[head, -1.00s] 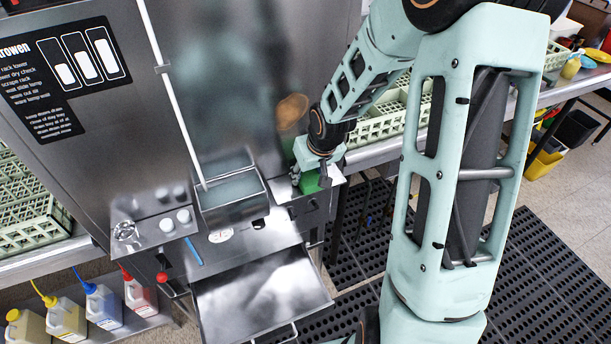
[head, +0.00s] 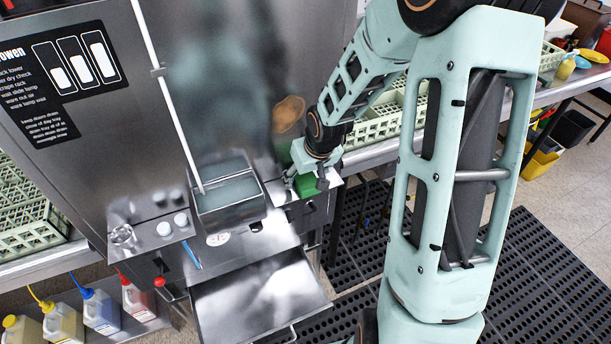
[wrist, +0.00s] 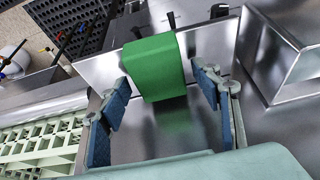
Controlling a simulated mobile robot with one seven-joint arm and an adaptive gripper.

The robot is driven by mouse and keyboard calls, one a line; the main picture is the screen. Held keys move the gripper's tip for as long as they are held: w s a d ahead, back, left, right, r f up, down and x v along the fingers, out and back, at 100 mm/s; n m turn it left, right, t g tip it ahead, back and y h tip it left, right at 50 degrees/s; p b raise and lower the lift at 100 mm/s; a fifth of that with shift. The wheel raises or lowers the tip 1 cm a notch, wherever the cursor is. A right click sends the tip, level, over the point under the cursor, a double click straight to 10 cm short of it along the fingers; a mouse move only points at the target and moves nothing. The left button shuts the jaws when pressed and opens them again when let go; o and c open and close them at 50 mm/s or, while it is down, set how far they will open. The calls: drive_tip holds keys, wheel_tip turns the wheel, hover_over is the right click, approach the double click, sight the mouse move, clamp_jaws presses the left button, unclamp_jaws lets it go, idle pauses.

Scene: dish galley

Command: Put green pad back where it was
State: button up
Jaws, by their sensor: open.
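The green pad (head: 308,184) is a small block on the metal ledge at the right of the machine's front, next to a white plate or card (head: 333,178). In the wrist view the green pad (wrist: 155,66) stands on shiny metal, between and beyond my fingertips. My gripper (head: 305,182) is open; the wrist view shows its two blue-padded fingers (wrist: 165,90) spread to either side of the pad, with a gap on both sides. The pad's underside is hidden.
An open metal box (head: 228,195) stands left of the pad. Small white-topped knobs (head: 172,223) and a blue stick (head: 191,256) lie further left. A pulled-out metal tray (head: 262,300) juts out below. Green racks (head: 385,115) sit at the right behind my arm.

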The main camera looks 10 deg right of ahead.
drive_tip(key=p+v, duration=0.3)
drive_tip(key=v, duration=0.9)
